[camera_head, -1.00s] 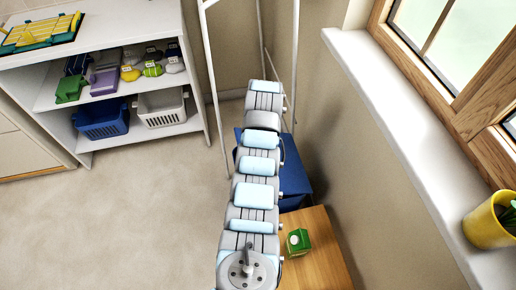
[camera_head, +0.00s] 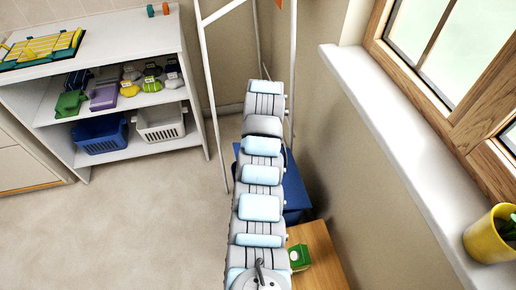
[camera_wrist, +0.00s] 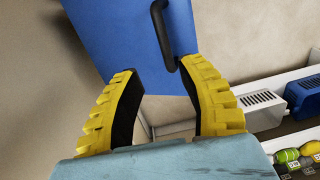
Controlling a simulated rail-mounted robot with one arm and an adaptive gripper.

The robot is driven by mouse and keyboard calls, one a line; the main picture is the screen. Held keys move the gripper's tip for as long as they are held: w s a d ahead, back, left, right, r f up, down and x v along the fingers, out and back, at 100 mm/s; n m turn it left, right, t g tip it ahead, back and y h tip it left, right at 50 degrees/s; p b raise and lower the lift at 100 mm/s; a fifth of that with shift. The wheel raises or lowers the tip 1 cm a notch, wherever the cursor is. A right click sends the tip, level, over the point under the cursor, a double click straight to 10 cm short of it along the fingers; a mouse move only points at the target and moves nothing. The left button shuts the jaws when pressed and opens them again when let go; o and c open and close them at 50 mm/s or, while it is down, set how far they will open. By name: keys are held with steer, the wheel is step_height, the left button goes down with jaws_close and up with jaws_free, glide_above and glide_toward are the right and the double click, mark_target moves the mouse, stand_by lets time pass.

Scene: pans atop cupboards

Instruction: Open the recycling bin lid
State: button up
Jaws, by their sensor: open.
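The blue recycling bin (camera_head: 296,190) stands on the floor near the wall in the head view, mostly hidden behind my arm. In the wrist view a large blue panel of it (camera_wrist: 118,38) fills the upper middle, with a dark curved handle (camera_wrist: 162,38) on its right part. My gripper (camera_wrist: 163,85) is open, with yellow ribbed fingers and dark inner pads. The handle lies ahead of the gap between the fingers, closer to the right finger. I cannot tell whether they touch. My gripper is hidden in the head view.
A wooden table (camera_head: 320,262) with a green carton (camera_head: 299,257) stands in front of the bin. A white frame (camera_head: 211,90) rises by the wall. The windowsill (camera_head: 410,160) is at right; floor at left is clear.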

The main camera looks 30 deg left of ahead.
steer(key=c, duration=0.4)
steer(key=shift+w+a+f+n, duration=0.1)
steer(key=shift+a+n, duration=0.15)
steer(key=shift+n, duration=0.05)
jaws_close()
steer(key=s+a+f+n+t+h+p, duration=0.2)
steer(key=s+a+f+n+p, duration=0.1)
steer(key=n, duration=1.4)
steer(key=shift+s+a+f+p, duration=0.4)
steer(key=shift+s+a+p, duration=0.2)
steer(key=shift+a, duration=0.1)
